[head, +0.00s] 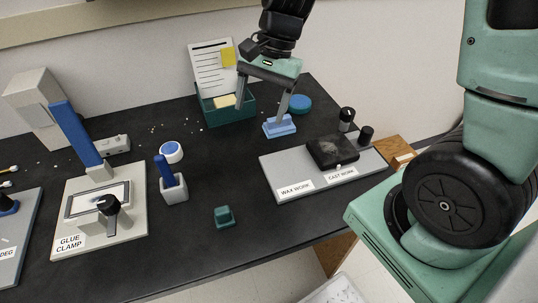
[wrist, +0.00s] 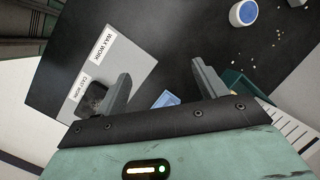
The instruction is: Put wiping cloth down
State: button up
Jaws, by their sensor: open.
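The wiping cloth, a small folded light-blue block (head: 280,129), lies on the black bench top in the head view. In the wrist view a blue corner of it (wrist: 166,98) shows between the finger bases, partly hidden by my gripper body. My gripper (head: 261,112) hangs over the bench with its fingers wide apart. In the head view one finger comes down at the cloth and the other by the green bin; I cannot tell if the finger touches the cloth. The wrist view also shows my gripper (wrist: 160,70) open, with nothing clamped between the tips.
A green bin (head: 232,115) with a yellow block stands behind left. The grey wax work and cast work plate (head: 285,184) carries a dark block (head: 332,152), right. A blue round lid (head: 300,104) lies behind. A green piece (head: 224,216) stands in front, with bare bench around it.

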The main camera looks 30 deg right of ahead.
jog(key=s+a+r+n+h, duration=0.1)
jog(key=s+a+n, duration=0.3)
jog(key=s+n, duration=0.5)
jog(key=s+a+r+n+h, duration=0.1)
jog(key=s+a+n+h, duration=0.1)
jog(key=s+a+n, duration=0.3)
jog(key=s+n, duration=0.3)
jog(key=shift+s+a+r+n+t, duration=0.15)
jog(key=shift+s+a+n+t, duration=0.15)
jog(key=shift+s+n, duration=0.1)
